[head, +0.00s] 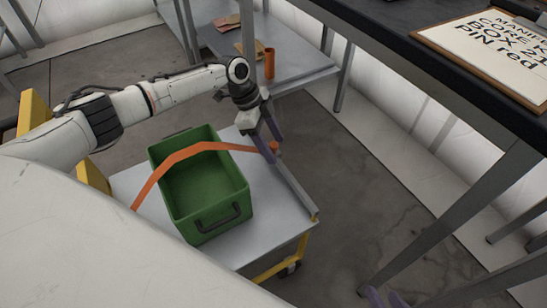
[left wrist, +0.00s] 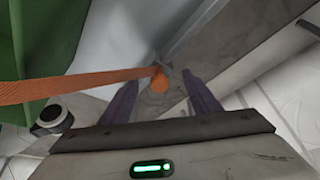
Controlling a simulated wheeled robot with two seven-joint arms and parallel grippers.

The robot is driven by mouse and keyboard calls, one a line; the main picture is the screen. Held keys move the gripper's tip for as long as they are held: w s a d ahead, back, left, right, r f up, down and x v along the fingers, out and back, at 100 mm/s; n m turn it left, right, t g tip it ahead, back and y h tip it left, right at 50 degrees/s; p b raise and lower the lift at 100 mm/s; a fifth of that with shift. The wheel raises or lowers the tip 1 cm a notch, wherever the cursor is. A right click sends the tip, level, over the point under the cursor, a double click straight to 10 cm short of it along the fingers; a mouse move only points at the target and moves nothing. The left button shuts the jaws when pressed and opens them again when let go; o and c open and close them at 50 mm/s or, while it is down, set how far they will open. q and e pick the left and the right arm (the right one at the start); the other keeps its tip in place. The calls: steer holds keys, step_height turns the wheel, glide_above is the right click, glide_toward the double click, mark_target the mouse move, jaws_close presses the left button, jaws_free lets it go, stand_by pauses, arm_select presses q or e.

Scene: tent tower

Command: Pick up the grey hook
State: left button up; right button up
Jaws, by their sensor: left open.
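An orange strap (head: 190,152) arches over the green crate to my left gripper (head: 275,148). In the left wrist view the strap (left wrist: 75,89) ends at a small grey piece (left wrist: 165,67), which looks like the grey hook. A small orange piece (left wrist: 160,83) shows just beside it. My left gripper is open, with its purple fingers on either side of this end and a visible gap to each. How deep the hook sits between the fingers is hard to tell. Only two purple fingertips of my right gripper (head: 386,297) show at the head view's bottom edge.
The green crate (head: 237,188) stands on a grey cart (head: 283,225) with a raised right edge close to my left gripper. A grey table (head: 290,72) behind holds an orange cup (head: 269,63). A dark tabletop with a clipboard (head: 495,50) is at upper right. Table legs stand below it.

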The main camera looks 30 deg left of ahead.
mark_target(274, 144)
arm_select(q)
steer(key=shift+d+f, duration=0.1)
steer(key=shift+f, duration=0.2)
steer(key=shift+c, duration=0.5)
steer(key=c, duration=1.2)
